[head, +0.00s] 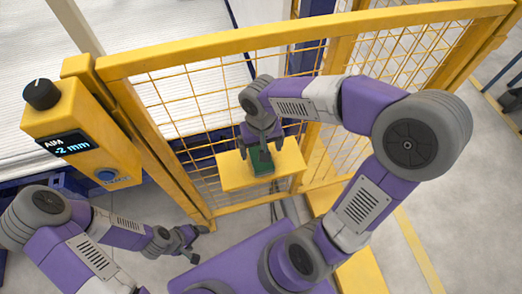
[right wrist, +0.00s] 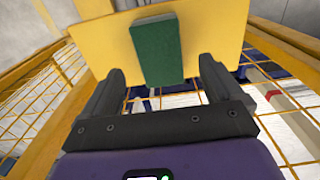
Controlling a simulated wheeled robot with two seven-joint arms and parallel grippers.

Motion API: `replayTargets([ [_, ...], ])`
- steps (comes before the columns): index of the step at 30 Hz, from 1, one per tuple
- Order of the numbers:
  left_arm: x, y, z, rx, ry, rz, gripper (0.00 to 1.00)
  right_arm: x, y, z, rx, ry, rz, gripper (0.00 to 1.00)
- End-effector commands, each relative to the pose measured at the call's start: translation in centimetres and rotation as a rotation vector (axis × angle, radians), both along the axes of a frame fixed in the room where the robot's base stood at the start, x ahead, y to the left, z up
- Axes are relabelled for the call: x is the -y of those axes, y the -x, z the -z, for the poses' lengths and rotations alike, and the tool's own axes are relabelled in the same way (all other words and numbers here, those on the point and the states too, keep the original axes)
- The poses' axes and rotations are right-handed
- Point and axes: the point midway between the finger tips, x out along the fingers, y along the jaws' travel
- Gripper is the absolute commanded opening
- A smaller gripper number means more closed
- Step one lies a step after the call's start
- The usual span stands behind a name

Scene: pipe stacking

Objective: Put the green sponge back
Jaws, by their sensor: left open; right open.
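The green sponge (head: 262,162) is a dark green block lying on a small yellow shelf (head: 235,178) at the mesh fence. It also shows in the right wrist view (right wrist: 157,53), upper middle, with yellow shelf on both sides. My right gripper (head: 261,147) is open just at the sponge. In the right wrist view its fingers (right wrist: 160,78) stand wide on either side of the sponge's near end, with a clear gap each side. My left gripper (head: 191,244) is open and empty, low at the left, well away from the shelf.
A yellow mesh fence (head: 300,37) stands behind and around the shelf. A yellow control box (head: 75,130) with a black knob, a display reading "AIM -2 mm" and a blue button is at the left. Grey floor (head: 440,190) is clear at the right.

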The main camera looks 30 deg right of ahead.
Motion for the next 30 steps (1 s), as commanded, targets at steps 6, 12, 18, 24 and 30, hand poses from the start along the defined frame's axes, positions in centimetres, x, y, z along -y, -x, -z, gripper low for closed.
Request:
replayTargets([
  [6, 0.0, 0.0, -1.8, 0.0, 0.0, 0.0, 0.83, 0.0, -0.1, -4.7, 0.003, -0.001, 0.0, 0.93],
  [12, 0.0, 0.0, -2.3, 0.0, 0.0, 0.0, 0.83, 0.0, 0.0, -6.4, 0.001, 0.0, -0.001, 0.93],
  [18, 0.0, 0.0, -2.2, 0.0, 0.0, 0.0, 0.83, 0.0, 0.0, -6.6, 0.0, 0.0, -0.001, 0.93],
  [24, 0.0, 0.0, -2.2, 0.0, 0.0, 0.0, 0.83, 0.0, 0.0, -6.5, 0.0, 0.0, 0.0, 0.93],
  [30, 0.0, 0.0, -2.2, 0.0, 0.0, 0.0, 0.83, 0.0, 0.0, -6.5, 0.0, 0.0, 0.0, 0.93],
])
